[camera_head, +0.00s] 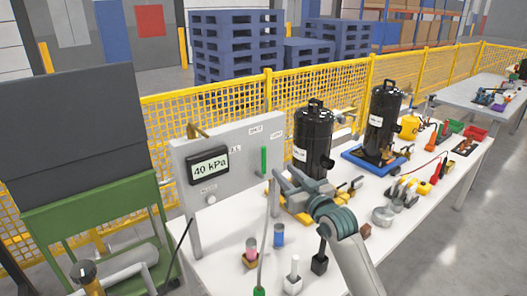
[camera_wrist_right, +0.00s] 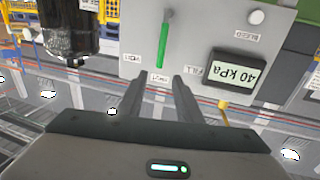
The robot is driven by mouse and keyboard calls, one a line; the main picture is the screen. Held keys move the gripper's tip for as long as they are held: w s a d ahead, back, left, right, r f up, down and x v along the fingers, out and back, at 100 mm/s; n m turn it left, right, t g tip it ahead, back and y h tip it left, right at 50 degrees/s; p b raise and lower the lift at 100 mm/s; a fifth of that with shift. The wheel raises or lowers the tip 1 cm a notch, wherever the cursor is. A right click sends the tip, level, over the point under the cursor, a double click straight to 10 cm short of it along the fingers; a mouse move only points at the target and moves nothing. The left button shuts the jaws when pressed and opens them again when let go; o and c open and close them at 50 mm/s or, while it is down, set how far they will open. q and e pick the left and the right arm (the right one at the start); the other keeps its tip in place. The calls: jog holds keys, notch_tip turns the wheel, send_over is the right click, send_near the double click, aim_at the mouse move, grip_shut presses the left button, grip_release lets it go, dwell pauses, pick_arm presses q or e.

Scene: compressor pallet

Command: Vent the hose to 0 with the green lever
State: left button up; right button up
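The green lever (camera_head: 264,160) stands upright on the front of a grey panel (camera_head: 225,165). It also shows in the right wrist view (camera_wrist_right: 163,45), which sees the panel upside down. The panel's display (camera_head: 209,167) reads 40 kPa, and so it does in the wrist view (camera_wrist_right: 233,74). My right gripper (camera_head: 284,180) is in front of the panel, just right of and below the lever in the head view. In the wrist view its two fingers (camera_wrist_right: 158,88) are apart with nothing between them, and the lever lies beyond their tips. My left gripper is out of view.
A small knob (camera_head: 211,199) sits below the display, and a brass valve (camera_head: 197,131) on the panel's top edge. A black compressor (camera_head: 313,145) stands close right of the panel. Small items, including a blue-topped one (camera_head: 279,236), stand on the white table (camera_head: 215,255).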

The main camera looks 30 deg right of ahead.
aim_at(265, 153)
jog(key=w+p, duration=0.1)
jog(key=w, duration=0.4)
jog(key=w+d+p, duration=0.1)
jog(key=w, duration=0.4)
jog(key=w+p, duration=0.2)
jog(key=w, duration=0.3)
jog(key=shift+d, duration=0.4)
grip_shut()
